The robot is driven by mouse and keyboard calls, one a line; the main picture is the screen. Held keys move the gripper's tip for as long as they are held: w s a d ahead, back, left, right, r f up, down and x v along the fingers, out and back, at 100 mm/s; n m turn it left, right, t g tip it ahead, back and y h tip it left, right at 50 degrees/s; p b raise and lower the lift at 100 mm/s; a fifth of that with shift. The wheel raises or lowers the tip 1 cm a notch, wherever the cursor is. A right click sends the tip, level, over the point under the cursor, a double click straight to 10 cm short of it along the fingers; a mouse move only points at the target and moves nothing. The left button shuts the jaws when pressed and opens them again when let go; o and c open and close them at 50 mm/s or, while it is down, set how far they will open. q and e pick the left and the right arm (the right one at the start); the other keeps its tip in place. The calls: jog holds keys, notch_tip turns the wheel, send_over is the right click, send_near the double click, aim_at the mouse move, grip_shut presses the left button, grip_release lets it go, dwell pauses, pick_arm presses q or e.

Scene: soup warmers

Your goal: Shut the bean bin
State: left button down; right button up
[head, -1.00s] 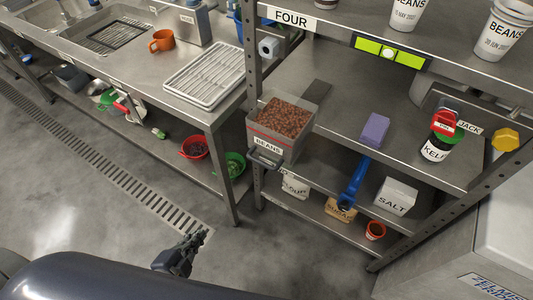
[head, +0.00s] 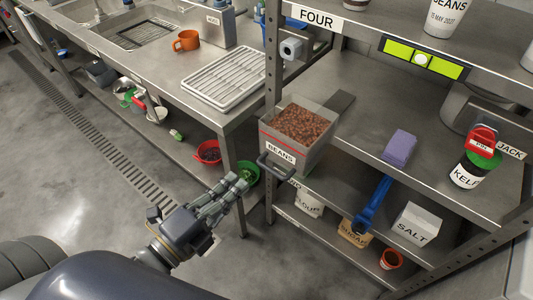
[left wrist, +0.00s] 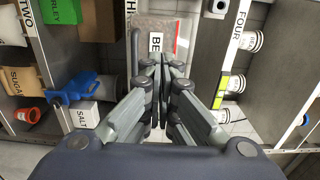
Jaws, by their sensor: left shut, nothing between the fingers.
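The bean bin (head: 325,147) is a clear, grey-edged box labelled BEANS at the left end of the middle shelf. It juts out past the shelf's front edge. Brown beans (head: 305,124) show through its open top. A dark handle (head: 276,171) sticks out from its front. My left gripper (head: 240,183) is shut and empty, in front of the bin and left of the handle, apart from it in the picture. In the left wrist view the gripper's fingertips (left wrist: 164,64) overlap the bin's label (left wrist: 156,43), with the handle to their left. My right gripper is not in view.
A dark flat slab (head: 334,103) lies behind the bin. A purple block (head: 399,147) and a jar (head: 467,170) stand right of it. The shelf post (head: 272,70) is close to its left. Below are a blue-handled thing (head: 374,203) and a SALT box (head: 416,224).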

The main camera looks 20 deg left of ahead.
pick_arm(q)
jog(key=x, duration=0.9)
jog(key=shift+w+f, duration=0.1)
jog(key=shift+w, duration=0.15)
jog(key=shift+w+d, duration=0.3)
jog(key=shift+w, duration=0.35)
jog(key=shift+w+d+p, duration=0.2)
jog(key=shift+w+p, duration=0.1)
jog(key=shift+w, duration=0.2)
jog(key=p, duration=0.2)
send_near(305, 116)
jog(key=shift+w+d+r, duration=0.15)
jog(key=shift+w+d, duration=0.05)
jog(key=shift+w, duration=0.25)
jog(key=shift+w+d+r, duration=0.15)
jog(key=shift+w+d, duration=0.05)
jog(key=shift+w, duration=0.25)
jog(key=x, duration=1)
jog(key=shift+w+d+f, duration=0.1)
jog(key=shift+f, duration=0.2)
